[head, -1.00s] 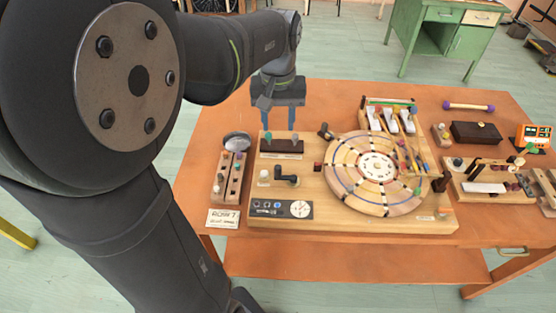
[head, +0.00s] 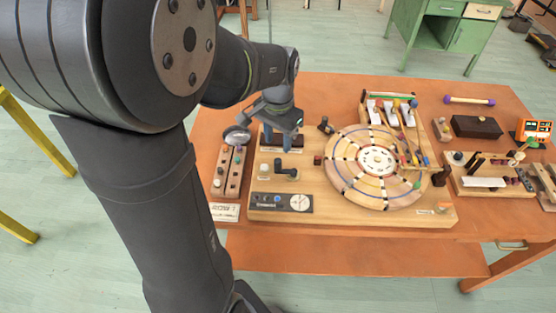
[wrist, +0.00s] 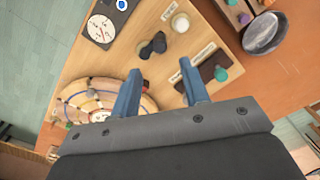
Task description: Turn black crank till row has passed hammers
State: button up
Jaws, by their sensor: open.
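The black crank (head: 287,172) stands on the wooden board (head: 345,217), left of the round disc. It also shows in the wrist view (wrist: 153,46), just beyond the fingertips. The wooden disc (head: 345,190) has coloured rings, dark marks and a pale centre. Thin hammers (head: 410,150) reach over its right side from a rack with white blocks (head: 390,113). My gripper (head: 277,147) is open and empty above the board, behind the crank in the head view; its two blue fingers (wrist: 161,68) are apart and not touching the crank.
A dark block with teal knobs (wrist: 214,74) lies close to my right finger in the wrist view. A white knob (head: 264,169) stands left of the crank. A metal bowl (head: 236,134) and a dial panel (head: 280,202) are nearby. A black knob (head: 326,125) stands behind the disc.

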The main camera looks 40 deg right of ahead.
aim_at(278, 159)
notch_tip(278, 159, down, 9)
jog(key=shift+f, duration=0.1)
dwell(0.3)
grip_shut()
